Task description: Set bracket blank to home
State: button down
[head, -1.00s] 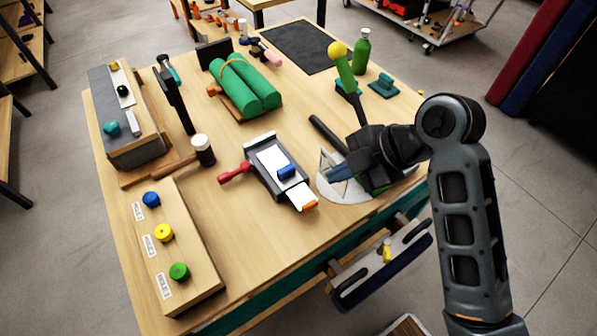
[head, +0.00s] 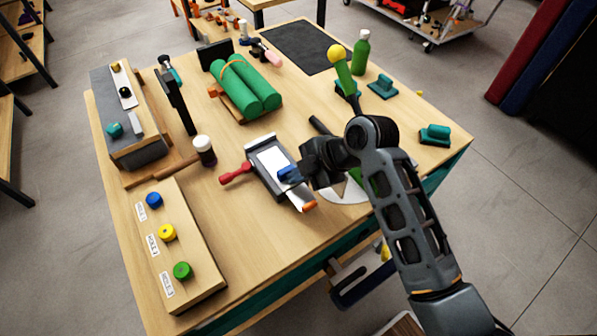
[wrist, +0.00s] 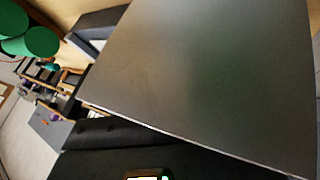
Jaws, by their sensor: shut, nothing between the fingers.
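No part is marked as the bracket blank, so I cannot tell for sure which it is. The likeliest is the white strip with an orange end (head: 307,205) that sticks out of the grey fixture (head: 262,180) in the middle of the bench. The fixture has a white top plate (head: 272,160), a red handle (head: 235,173) on its left and a blue knob (head: 288,174). My gripper (head: 300,176) is shut and empty, right at the blue knob and over the fixture's right end. It partly hides both; contact cannot be told. In the wrist view a large grey surface fills most of the picture.
A wooden block with blue, yellow and green buttons (head: 167,232) stands at the front left. A mallet (head: 203,150) lies behind it. Green rolls (head: 245,88) lie at the back. A green lever with a yellow ball (head: 338,54) rises behind my arm.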

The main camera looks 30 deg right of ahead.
aim_at(288, 168)
jog(key=shift+w+b, duration=0.35)
jog(key=shift+w, duration=1.15)
